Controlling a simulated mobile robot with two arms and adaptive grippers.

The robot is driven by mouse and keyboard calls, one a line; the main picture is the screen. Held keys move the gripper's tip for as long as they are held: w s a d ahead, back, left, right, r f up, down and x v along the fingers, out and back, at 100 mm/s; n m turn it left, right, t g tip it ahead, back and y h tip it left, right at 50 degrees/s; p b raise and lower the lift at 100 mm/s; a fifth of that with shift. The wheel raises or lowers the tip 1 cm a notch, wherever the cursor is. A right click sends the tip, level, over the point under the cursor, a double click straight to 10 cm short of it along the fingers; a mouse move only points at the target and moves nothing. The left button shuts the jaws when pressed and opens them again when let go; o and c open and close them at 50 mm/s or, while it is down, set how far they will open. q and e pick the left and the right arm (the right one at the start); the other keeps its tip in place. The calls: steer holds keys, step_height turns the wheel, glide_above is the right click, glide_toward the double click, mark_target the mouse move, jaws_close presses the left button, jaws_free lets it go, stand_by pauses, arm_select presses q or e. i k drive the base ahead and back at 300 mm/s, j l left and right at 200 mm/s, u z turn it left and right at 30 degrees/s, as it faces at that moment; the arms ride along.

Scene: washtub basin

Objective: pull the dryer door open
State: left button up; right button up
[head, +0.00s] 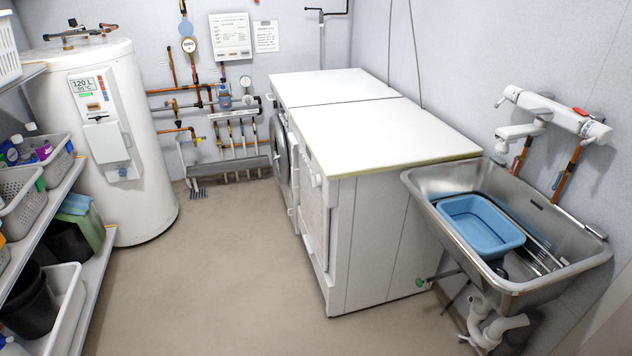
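Two white appliances stand side by side against the right wall, seen at a steep angle from their right end. The near one, which looks like the dryer (385,230), has a pale, flat door (313,212) on its front that appears closed, with a knob (317,181) above it. The far one, a washing machine (279,160), has a round door with a grey rim. The door fronts face left and are strongly foreshortened, so any handle is hard to make out. Neither of my grippers is in view.
A steel sink (460,243) holding a blue basin (481,225) stands right of the near appliance. A white water heater (125,185) and shelves (93,275) with baskets line the left. The beige floor (215,270) before the doors is clear.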

mark_target(314, 211)
steer(key=i+j+z, duration=0.55)
steer(key=j+z, duration=0.2)
